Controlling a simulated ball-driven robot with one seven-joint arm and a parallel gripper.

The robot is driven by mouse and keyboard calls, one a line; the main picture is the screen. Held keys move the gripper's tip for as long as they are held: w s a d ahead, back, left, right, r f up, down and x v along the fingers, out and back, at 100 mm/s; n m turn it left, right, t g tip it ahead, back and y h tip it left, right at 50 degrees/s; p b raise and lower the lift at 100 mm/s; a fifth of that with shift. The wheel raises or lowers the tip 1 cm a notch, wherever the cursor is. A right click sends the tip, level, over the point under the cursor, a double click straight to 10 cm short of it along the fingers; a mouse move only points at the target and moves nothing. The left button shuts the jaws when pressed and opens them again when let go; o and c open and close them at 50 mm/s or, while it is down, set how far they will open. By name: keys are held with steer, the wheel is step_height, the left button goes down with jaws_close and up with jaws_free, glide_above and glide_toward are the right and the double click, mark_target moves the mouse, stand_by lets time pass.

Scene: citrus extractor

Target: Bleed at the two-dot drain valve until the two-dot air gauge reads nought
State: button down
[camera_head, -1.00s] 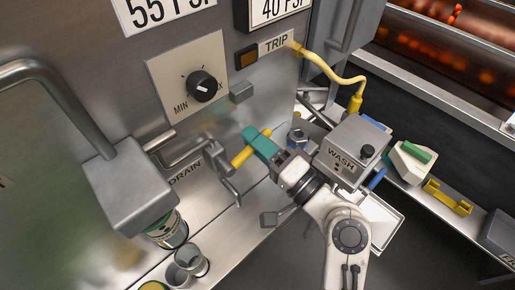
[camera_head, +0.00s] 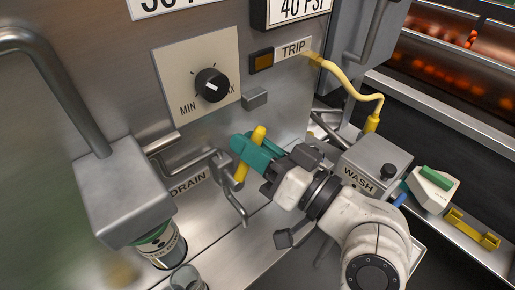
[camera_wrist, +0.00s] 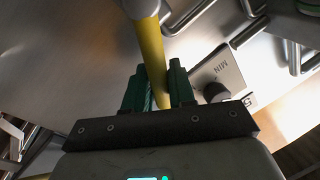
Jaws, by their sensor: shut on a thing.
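A yellow lever (camera_head: 241,173) stands at the steel panel beside the DRAIN label (camera_head: 188,185) and a grey bent pipe. My gripper (camera_head: 248,150), with green fingers, is shut on the yellow lever, which leans steeply up to the right. The wrist view shows the yellow lever (camera_wrist: 152,48) running between the green fingers of my gripper (camera_wrist: 157,90). No dot marks can be made out. No air gauge dial shows in either view; signs ending in PSI are cut off at the top.
A MIN–MAX knob (camera_head: 211,85) and an amber lamp by the TRIP label (camera_head: 293,48) are above. The WASH box (camera_head: 376,164) is right of my gripper, with a yellow cable behind. A grey spout block (camera_head: 125,200) over a can (camera_head: 161,245) is at left.

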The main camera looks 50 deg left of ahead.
steer(key=shift+s+n, duration=0.2)
steer(key=shift+n, duration=0.1)
steer(key=c, duration=1.1)
jaws_free()
steer(key=w+d, duration=0.1)
steer(key=d, duration=0.9)
steer(key=shift+d+f+p, duration=0.4)
steer(key=shift+f+p, duration=0.05)
